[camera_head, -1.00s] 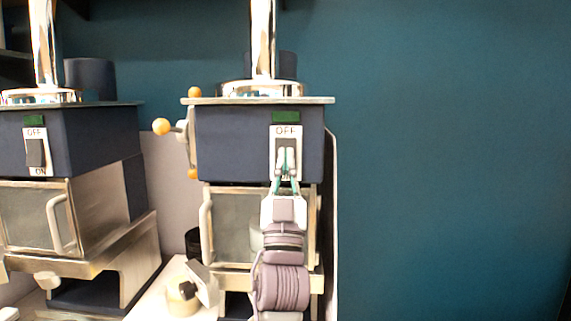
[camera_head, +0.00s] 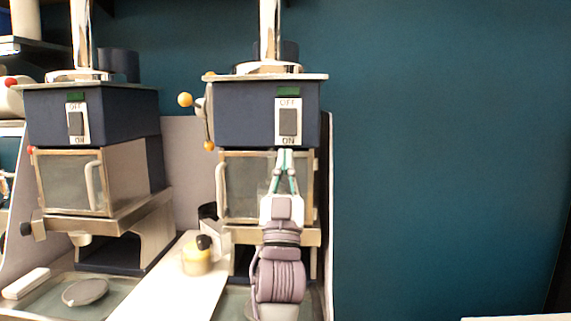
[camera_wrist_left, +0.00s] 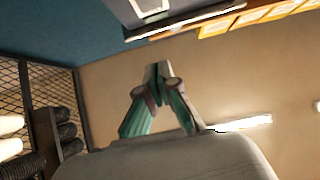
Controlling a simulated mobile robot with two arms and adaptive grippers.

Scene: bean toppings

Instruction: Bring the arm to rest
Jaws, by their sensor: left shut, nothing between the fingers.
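My left gripper (camera_head: 284,155) is in front of the right-hand machine (camera_head: 243,115), just below its ON/OFF switch (camera_head: 288,122). Its green-sided fingers are closed together and empty. In the left wrist view the left gripper (camera_wrist_left: 160,70) also shows with its fingertips together. The switch is in full view, with the gripper below it and apart from it. The arm hides part of the machine's glass door (camera_head: 240,185). My right gripper is in neither view.
A second machine (camera_head: 62,115) with its own switch stands to the left. A yellowish container (camera_head: 197,258) with a dark knob sits between the machines on a white surface (camera_head: 178,285). A round grey disc (camera_head: 85,291) lies at the lower left. The teal wall on the right is clear.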

